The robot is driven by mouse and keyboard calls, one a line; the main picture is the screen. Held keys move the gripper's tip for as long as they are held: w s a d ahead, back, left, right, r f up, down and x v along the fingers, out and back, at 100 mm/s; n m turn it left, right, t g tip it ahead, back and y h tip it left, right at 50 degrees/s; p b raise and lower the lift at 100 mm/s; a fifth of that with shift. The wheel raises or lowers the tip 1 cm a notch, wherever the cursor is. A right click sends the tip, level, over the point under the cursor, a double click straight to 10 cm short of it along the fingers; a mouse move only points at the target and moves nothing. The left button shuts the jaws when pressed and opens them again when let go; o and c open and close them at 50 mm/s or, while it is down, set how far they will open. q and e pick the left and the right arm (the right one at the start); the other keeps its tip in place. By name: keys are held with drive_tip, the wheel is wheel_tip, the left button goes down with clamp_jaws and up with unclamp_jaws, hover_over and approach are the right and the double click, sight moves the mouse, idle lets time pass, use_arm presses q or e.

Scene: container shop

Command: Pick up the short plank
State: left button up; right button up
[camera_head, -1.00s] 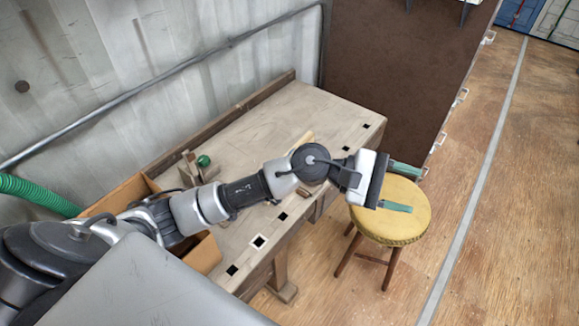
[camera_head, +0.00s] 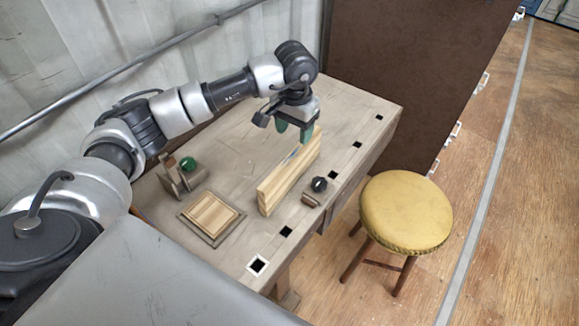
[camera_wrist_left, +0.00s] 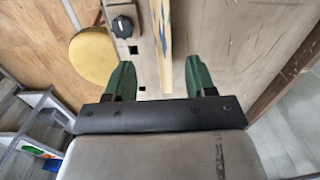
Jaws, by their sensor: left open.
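A pale wooden plank (camera_head: 287,178) stands on its long edge on the workbench, with a small blue mark near its top. My left gripper (camera_head: 294,131) is open and points down above the plank's far end. In the left wrist view the gripper (camera_wrist_left: 160,78) has its green fingers apart, and the plank (camera_wrist_left: 163,45) lines up with the gap between them. The plank's end seems short of the fingertips' line of grip, and I cannot tell contact. My right gripper is not in view.
The workbench (camera_head: 238,150) carries a flat wooden board (camera_head: 212,213) on a darker base, a wooden tool with a green knob (camera_head: 188,163), and a small block with a black knob (camera_head: 319,184). A yellow stool (camera_head: 405,210) stands at right. A brown cabinet (camera_head: 410,70) is behind.

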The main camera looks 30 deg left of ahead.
sight(292, 155)
use_arm(q)
wheel_tip(292, 155, down, 2)
drive_tip(key=shift+w+a, duration=0.15)
wheel_tip(292, 155, down, 4)
drive_tip(key=shift+r+p, duration=0.2)
drive_tip(key=shift+p, duration=0.25)
drive_tip(key=shift+f, duration=0.55)
wheel_tip(292, 155, down, 4)
drive_tip(key=shift+r+p, duration=0.15)
drive_tip(key=shift+p, duration=0.8)
drive_tip(key=shift+a+f, duration=0.1)
drive_tip(key=shift+f, duration=0.45)
clamp_jaws()
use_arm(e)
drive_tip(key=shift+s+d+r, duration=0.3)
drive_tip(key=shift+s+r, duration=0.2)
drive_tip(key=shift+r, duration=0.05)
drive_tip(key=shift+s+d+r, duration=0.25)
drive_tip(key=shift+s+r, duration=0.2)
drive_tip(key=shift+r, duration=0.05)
